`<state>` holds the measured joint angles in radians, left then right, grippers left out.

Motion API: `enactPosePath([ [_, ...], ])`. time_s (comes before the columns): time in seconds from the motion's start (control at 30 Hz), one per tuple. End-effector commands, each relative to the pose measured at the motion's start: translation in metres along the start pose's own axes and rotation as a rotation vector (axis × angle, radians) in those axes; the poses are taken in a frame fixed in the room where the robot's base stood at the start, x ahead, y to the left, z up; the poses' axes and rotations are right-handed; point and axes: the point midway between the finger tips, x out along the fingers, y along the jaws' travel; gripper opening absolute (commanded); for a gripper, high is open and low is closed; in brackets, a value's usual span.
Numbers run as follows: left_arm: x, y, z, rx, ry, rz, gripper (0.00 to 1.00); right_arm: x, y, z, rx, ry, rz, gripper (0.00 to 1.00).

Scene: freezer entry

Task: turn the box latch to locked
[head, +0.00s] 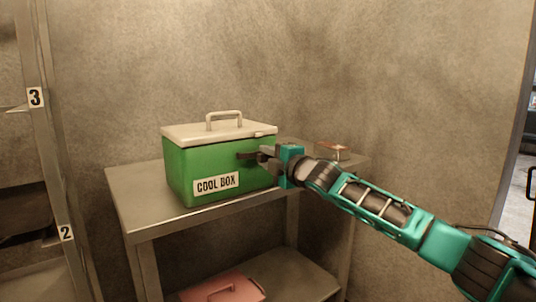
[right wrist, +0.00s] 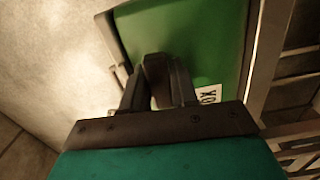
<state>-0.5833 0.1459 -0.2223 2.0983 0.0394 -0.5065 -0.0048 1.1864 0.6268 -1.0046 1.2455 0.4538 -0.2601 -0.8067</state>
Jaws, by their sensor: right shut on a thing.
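The green cool box (head: 190,172) has a cream lid with a handle and a "COOL BOX" label, and stands on a metal table. Its dark latch (head: 245,156) sticks out at the upper right of the front face, roughly level. My right gripper (head: 262,155) reaches in from the right and is shut on the latch, whose far part the fingers hide. In the right wrist view, the fingers (right wrist: 159,85) close in front of the green box face (right wrist: 200,35). The latch's lock marking cannot be made out. My left gripper is out of view.
The metal table (head: 135,195) has bare room left of the box. A small reddish item (head: 333,150) lies behind my right arm. A pink lidded box (head: 222,289) is on the lower shelf. A numbered rack (head: 45,150) stands at the left.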

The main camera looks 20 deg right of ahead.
Motion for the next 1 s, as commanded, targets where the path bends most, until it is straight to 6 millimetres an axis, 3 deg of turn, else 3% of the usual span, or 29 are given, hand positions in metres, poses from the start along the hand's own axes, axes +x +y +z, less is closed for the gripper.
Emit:
enactPosePath([
  [0.27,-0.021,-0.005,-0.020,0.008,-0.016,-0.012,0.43,0.000,0.005,0.000,0.205,-0.002,-0.006,0.00],
  [0.7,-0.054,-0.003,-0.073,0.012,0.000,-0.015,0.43,0.000,0.004,-0.001,0.622,-0.003,-0.004,0.00],
  [1.0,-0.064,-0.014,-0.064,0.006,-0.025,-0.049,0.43,0.000,0.002,0.000,0.907,-0.003,-0.003,0.00],
])
